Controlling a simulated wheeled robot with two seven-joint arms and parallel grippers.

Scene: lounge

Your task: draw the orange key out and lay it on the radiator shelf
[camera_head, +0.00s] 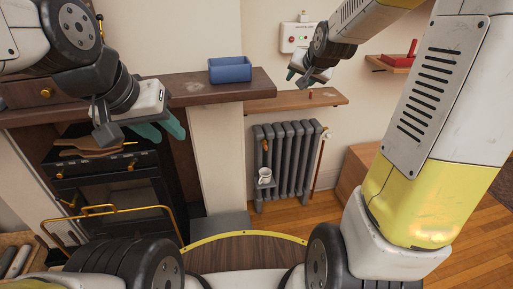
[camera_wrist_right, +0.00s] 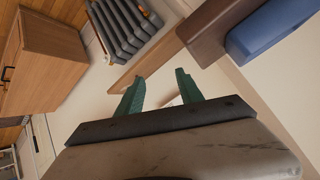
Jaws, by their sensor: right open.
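I cannot make out the orange key for certain. A white wall panel (camera_head: 296,37) at the top centre has a small red spot and green lights. The radiator shelf (camera_head: 284,102) is a narrow wooden board above the grey radiator; it also shows in the right wrist view (camera_wrist_right: 138,62). A tiny reddish-brown thing (camera_head: 310,94) is on it. My right gripper (camera_head: 295,77) is just below the panel and above the shelf; in the right wrist view its teal fingers (camera_wrist_right: 158,92) are apart with nothing held.
A blue box (camera_head: 230,69) stands on the dark mantel (camera_head: 190,87), left of the shelf. The radiator (camera_head: 287,160) has a white mug (camera_head: 265,176) at its front. A red object (camera_head: 400,57) is on another shelf at right. An oven (camera_head: 115,180) is at left.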

